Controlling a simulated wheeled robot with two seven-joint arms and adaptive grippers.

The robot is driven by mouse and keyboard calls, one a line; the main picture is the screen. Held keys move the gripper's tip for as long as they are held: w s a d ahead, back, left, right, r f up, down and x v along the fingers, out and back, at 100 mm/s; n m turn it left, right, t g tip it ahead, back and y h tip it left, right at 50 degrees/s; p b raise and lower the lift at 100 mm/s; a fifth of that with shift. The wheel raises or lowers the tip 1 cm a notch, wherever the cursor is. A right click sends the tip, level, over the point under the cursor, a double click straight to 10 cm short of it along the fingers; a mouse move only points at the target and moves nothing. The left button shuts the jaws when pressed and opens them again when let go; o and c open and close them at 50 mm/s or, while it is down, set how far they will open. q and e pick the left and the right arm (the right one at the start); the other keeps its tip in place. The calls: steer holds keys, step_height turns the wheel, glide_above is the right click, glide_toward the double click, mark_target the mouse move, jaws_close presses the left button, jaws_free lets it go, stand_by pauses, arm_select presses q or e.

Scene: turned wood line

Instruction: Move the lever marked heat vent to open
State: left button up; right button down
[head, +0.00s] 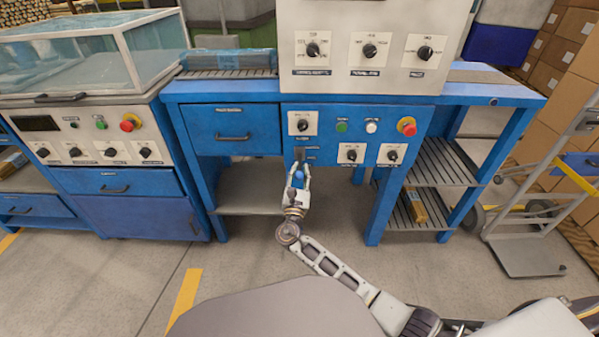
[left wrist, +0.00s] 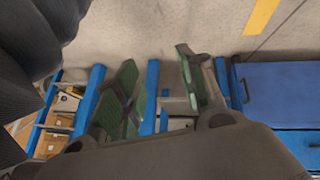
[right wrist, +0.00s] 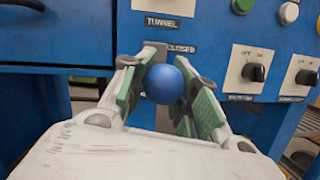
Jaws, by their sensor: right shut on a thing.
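A lever with a round blue knob (right wrist: 165,84) sits on the front of the blue machine, below a dial plate labelled TUNNEL. The knob also shows in the head view (head: 299,174). A small label reading CLOSED (right wrist: 180,49) is just above the knob; no heat vent wording is readable. My right gripper (head: 298,169) is shut on the knob, with a green-padded finger on each side of it in the right wrist view (right wrist: 160,92). The lever's lower part is hidden by the gripper. My left gripper (left wrist: 157,90) is open and empty, its green-padded fingers apart.
A blue drawer (head: 233,129) is left of the lever. Dials, buttons and a red emergency knob (head: 407,126) are to its right. Slatted shelves (head: 440,163) and a hand trolley (head: 528,250) stand farther right. The floor in front is clear.

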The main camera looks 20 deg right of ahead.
steer(key=f, duration=0.2)
steer(key=f+b, duration=0.1)
steer(key=shift+w, duration=0.25)
arm_select(q)
steer(key=f, duration=0.3)
steer(key=shift+d+f+t, duration=0.1)
steer(key=shift+d+t, duration=0.15)
steer(key=shift+t, duration=0.05)
arm_select(e)
steer(key=shift+w+d+f, duration=0.1)
steer(key=shift+w+f, duration=0.05)
steer(key=shift+f, duration=0.05)
steer(key=shift+w+d+r, duration=0.1)
steer(key=shift+r, duration=0.15)
arm_select(q)
steer(key=shift+c, duration=0.4)
